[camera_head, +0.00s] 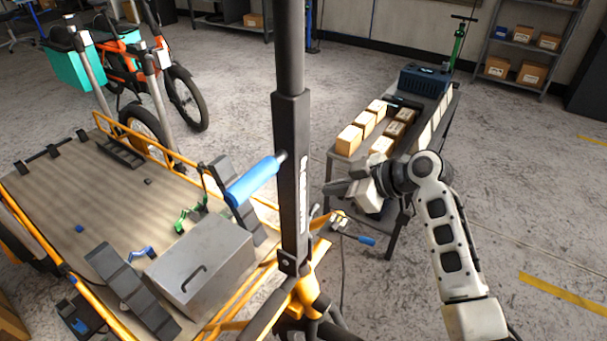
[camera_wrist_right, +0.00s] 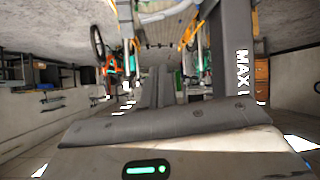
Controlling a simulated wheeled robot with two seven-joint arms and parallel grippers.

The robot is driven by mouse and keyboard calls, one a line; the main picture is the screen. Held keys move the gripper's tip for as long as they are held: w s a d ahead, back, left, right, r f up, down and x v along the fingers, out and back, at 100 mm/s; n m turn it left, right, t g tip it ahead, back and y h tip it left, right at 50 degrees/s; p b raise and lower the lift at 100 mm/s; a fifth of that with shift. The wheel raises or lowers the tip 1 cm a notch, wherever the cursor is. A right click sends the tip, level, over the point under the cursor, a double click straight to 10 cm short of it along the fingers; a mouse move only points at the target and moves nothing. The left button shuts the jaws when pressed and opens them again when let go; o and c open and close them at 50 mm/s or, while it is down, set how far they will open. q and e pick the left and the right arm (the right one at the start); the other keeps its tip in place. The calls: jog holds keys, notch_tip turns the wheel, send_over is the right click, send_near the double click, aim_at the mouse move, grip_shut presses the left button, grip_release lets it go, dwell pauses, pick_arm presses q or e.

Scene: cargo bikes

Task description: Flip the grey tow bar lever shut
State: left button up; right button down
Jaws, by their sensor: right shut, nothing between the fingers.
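My right gripper (camera_head: 334,188) reaches in from the right, with its dark fingers pointing left towards the dark upright post (camera_head: 291,170). It is shut and empty. In the right wrist view its fingers (camera_wrist_right: 158,85) are together, and the post (camera_wrist_right: 232,60) with white lettering stands just beside them. Below the gripper in the head view is a small greyish fitting (camera_head: 339,220) with a blue handle (camera_head: 366,240) near the yellow frame. It is too small to make out surely as the tow bar lever or to tell its position. My left gripper is not in view.
A cargo bike bed (camera_head: 70,200) with a grey metal box (camera_head: 203,262) and a blue cylinder (camera_head: 254,180) lies left of the post. A bench with several cartons (camera_head: 349,139) stands behind my right gripper. Open floor lies at the right.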

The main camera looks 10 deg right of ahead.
aim_at(314, 209)
jog(key=w+a+f, duration=0.1)
jog(key=f, duration=0.1)
jog(key=w+a+f, duration=0.1)
jog(key=a+f, duration=0.1)
jog(key=w+a+f, duration=0.1)
jog(key=w+f, duration=0.1)
jog(key=shift+a+f+p, duration=0.15)
jog(key=shift+f+p, duration=0.15)
jog(key=shift+f, duration=0.1)
jog(key=shift+s+d+f, duration=0.2)
jog(key=shift+d+f, duration=0.05)
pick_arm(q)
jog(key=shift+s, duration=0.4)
pick_arm(e)
jog(key=shift+d+f, duration=0.15)
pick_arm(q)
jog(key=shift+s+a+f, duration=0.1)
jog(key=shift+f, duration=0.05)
pick_arm(e)
jog(key=shift+d+f, duration=0.1)
